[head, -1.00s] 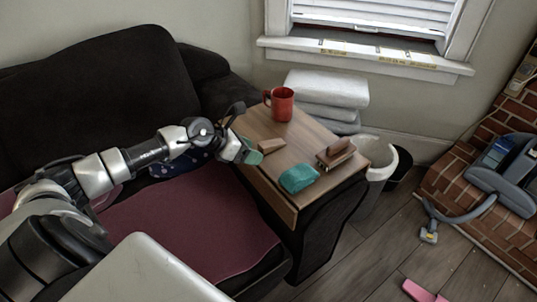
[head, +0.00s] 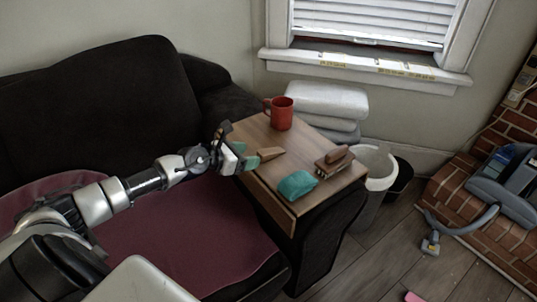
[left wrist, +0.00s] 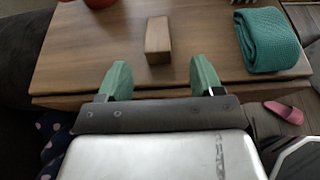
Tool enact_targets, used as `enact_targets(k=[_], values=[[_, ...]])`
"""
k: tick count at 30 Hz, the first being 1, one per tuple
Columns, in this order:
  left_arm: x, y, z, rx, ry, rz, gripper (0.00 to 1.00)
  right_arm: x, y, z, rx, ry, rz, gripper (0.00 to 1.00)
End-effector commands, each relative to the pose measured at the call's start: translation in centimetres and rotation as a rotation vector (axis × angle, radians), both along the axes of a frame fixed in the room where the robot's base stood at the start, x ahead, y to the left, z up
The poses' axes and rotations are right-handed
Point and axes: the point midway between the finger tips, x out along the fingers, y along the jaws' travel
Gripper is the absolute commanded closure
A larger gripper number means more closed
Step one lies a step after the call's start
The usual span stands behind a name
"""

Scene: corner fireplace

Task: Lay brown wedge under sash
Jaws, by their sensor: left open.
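The brown wedge (head: 272,153) lies on the wooden side table (head: 262,190), near its left edge. In the left wrist view the wedge (left wrist: 158,41) lies straight ahead, in line with the gap between my fingers. My left gripper (head: 250,161) is open and empty at the table's left edge, its green fingertips (left wrist: 160,76) pointing toward the wedge but short of it. The window sash (head: 370,40) is at the top, with a dark gap between it and the white sill (head: 365,68). My right gripper is not in view.
A red mug (head: 280,113), a folded teal cloth (head: 298,185) and a wooden-handled brush (head: 335,159) stand or lie on the table. White stacked cushions (head: 326,101) and a bin (head: 381,178) are behind it. The black sofa (head: 100,100) is at left.

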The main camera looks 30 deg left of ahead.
Motion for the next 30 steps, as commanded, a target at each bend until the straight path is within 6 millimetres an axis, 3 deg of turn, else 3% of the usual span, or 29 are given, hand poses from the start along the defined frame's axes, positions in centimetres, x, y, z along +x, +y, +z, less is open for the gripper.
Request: enact_targets(k=[4,10,15,23,30], values=[[0.7,-0.2,-0.3,-0.001,-0.002,0.0,0.34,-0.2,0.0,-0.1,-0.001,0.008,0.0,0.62],[3.0,-0.9,-1.3,-0.003,-0.002,0.0,0.34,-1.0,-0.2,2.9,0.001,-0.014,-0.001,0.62],[4.6,-1.5,-2.0,-0.002,0.0,-0.001,0.34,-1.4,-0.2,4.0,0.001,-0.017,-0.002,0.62],[4.8,-1.6,-2.1,0.0,0.002,-0.001,0.34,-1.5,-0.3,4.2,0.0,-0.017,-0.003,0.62],[4.8,-1.6,-2.1,0.0,0.001,-0.001,0.68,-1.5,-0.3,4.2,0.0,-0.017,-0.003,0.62]])
